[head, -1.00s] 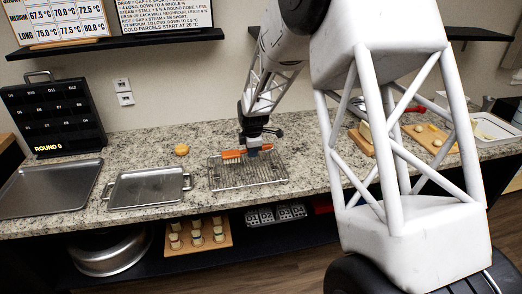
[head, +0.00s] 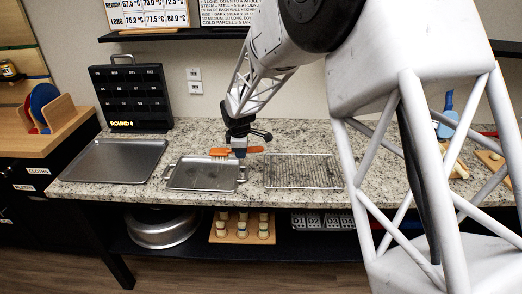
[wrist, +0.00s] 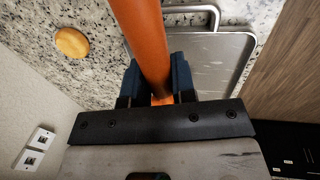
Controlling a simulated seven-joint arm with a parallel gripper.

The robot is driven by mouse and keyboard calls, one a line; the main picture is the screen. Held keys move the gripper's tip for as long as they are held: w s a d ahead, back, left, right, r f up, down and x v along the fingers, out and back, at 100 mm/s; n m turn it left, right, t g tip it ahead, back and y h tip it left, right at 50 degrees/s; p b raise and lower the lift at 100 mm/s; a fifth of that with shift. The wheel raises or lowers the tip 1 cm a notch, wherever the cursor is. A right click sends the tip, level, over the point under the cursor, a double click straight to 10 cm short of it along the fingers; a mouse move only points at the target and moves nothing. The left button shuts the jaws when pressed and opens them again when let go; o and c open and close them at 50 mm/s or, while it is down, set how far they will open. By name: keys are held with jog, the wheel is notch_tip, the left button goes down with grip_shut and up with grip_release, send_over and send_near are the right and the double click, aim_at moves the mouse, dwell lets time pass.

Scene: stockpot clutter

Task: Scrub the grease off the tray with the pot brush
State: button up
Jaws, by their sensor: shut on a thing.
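My gripper (head: 239,146) is shut on the orange handle of the pot brush (head: 256,149). The brush lies roughly level, with its pale bristles pointing left and down, above the back right of the small handled metal tray (head: 190,180). I cannot tell whether the bristles touch the tray. In the wrist view, the orange handle (wrist: 142,30) runs between the dark fingers of my gripper (wrist: 158,84), and the small tray (wrist: 222,60) shows behind, on the right. The bristles are out of sight there. No grease can be clearly made out at this size.
A larger tray (head: 112,160) lies left of the small one, and a wire rack (head: 303,172) lies right, both on the speckled counter (head: 290,135). A round yellow-orange thing (wrist: 72,42) lies near the wall. A black board (head: 132,92) stands at the back left.

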jog(key=shift+s+a+r, duration=0.1)
jog(key=shift+s+a, duration=0.15)
jog(key=shift+a, duration=0.5)
jog(key=shift+s+a+r, duration=0.1)
jog(key=shift+s+a, duration=0.1)
jog(key=shift+a, duration=0.5)
jog(key=shift+s+a+r, duration=0.1)
jog(key=shift+s+a, duration=0.15)
jog(key=shift+a, duration=0.5)
jog(key=shift+f, duration=0.2)
